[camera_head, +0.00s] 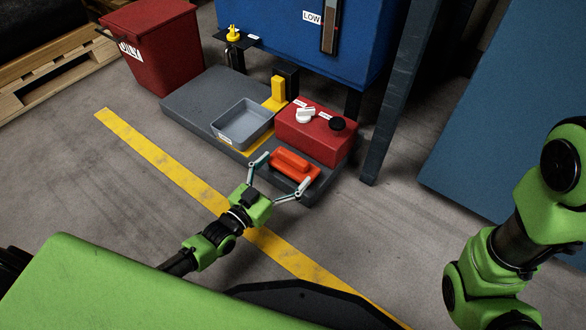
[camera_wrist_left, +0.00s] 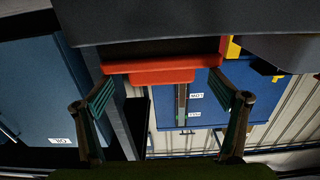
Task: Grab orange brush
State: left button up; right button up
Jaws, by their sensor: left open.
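The orange brush (camera_head: 291,165) lies on the dark grey platform in front of the red box, near the platform's front right corner. In the left wrist view the brush (camera_wrist_left: 163,68) spans the space between the fingertips. My left gripper (camera_head: 287,168) is open, with one finger to each side of the brush. It also shows open in the left wrist view (camera_wrist_left: 161,84). I cannot tell whether the fingers touch the brush. My right arm shows at the right, but its gripper is out of view.
A red box (camera_head: 313,138) with white and black knobs stands right behind the brush. A grey tray (camera_head: 262,137) is to its left on the platform (camera_head: 190,105). A blue machine (camera_head: 285,40), its post (camera_head: 385,120) and a red bin (camera_head: 160,50) stand behind. Floor in front is clear.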

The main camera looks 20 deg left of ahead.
aim_at(290, 163)
pick_arm(q)
jog(key=b+x, duration=0.2)
jog(key=x, duration=0.1)
jog(key=shift+w+b, duration=0.15)
jog(key=shift+b, duration=0.15)
jog(key=shift+w+d+r, duration=0.1)
jog(key=shift+w, duration=0.4)
jog(key=shift+c, duration=0.4)
jog(key=c, duration=1.3)
